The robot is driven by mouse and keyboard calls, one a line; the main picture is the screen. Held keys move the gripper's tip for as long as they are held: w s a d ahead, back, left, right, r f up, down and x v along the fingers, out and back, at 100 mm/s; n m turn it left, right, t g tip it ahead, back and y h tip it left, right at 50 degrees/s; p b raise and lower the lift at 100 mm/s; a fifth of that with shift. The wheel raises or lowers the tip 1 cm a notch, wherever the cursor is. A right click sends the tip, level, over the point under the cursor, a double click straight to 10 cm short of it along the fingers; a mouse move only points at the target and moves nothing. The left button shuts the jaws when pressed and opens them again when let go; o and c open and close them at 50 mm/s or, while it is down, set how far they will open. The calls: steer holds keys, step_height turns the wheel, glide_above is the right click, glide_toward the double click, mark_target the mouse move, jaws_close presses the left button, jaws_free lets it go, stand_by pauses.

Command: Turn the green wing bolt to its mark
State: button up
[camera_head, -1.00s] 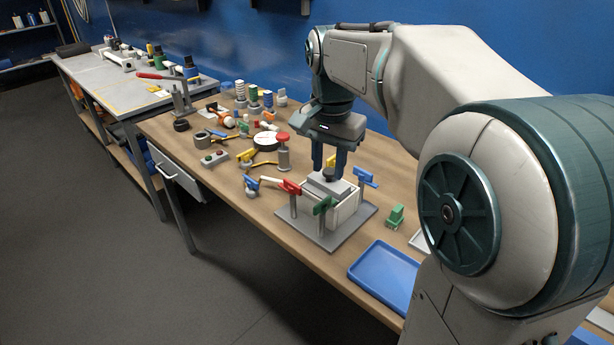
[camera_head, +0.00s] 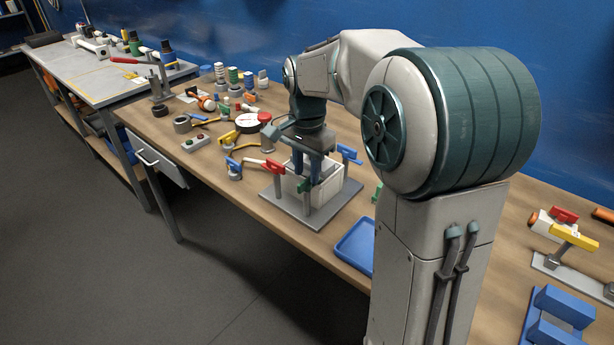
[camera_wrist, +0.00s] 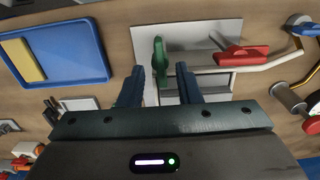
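The green wing bolt (camera_head: 303,186) stands at the front corner of a white box (camera_head: 327,190) on a grey base plate (camera_head: 307,218). In the head view my fingers partly hide it. In the wrist view the green wing (camera_wrist: 160,58) lies just beyond and between my two fingertips. My gripper (camera_wrist: 160,80) is open, with clear space between its teal fingers. In the head view my gripper (camera_head: 308,180) points down over the front part of the box. A red wing (camera_head: 273,166) and a blue wing (camera_head: 350,155) stand at other corners. I cannot make out the mark.
A blue tray (camera_head: 355,245) lies right of the plate; the wrist view shows a yellow block (camera_wrist: 22,60) in it.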

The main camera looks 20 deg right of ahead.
steer(key=shift+f, duration=1.15)
jaws_close()
